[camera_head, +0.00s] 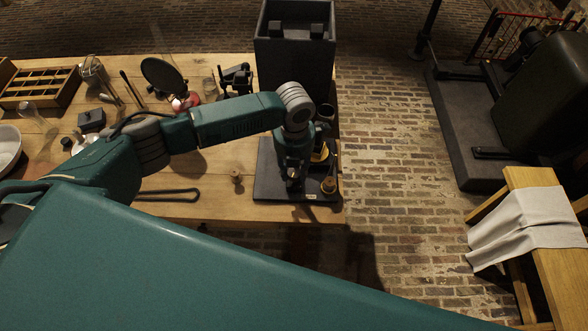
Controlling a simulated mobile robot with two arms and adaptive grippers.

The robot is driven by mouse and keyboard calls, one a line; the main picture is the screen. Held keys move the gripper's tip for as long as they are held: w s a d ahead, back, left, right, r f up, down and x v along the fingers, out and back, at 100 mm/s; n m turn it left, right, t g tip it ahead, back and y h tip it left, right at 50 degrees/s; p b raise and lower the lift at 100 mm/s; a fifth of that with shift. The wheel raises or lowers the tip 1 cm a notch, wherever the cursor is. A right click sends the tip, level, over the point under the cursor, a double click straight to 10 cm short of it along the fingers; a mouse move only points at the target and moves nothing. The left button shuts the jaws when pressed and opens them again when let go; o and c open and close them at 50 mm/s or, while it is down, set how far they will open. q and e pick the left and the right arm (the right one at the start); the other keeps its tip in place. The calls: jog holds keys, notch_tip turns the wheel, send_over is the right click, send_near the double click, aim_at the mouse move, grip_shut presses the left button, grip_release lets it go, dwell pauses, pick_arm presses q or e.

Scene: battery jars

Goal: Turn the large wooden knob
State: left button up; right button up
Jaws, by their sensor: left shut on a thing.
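My left arm reaches in from the left, and its gripper (293,180) points down over a dark base board (268,188) at the table's right end. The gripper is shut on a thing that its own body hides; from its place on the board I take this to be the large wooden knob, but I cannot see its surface. A smaller wooden knob (329,185) shows on the board just right of the gripper. A yellowish part (320,154) of the apparatus shows behind it. My right gripper is not in view.
A tall dark box (295,50) stands behind the board. A small wooden peg (237,177) and a dark metal loop (170,194) lie to the left. A round mirror (163,75), flasks and a compartment tray (40,87) fill the back left. Brick floor lies right of the table.

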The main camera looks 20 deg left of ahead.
aim_at(295, 171)
pick_arm(q)
jog(key=shift+w+r, duration=0.15)
jog(key=shift+w, duration=0.1)
jog(key=o, duration=1.1)
jog(key=shift+o, duration=0.3)
jog(key=shift+s, duration=0.1)
notch_tip(295, 171, up, 12)
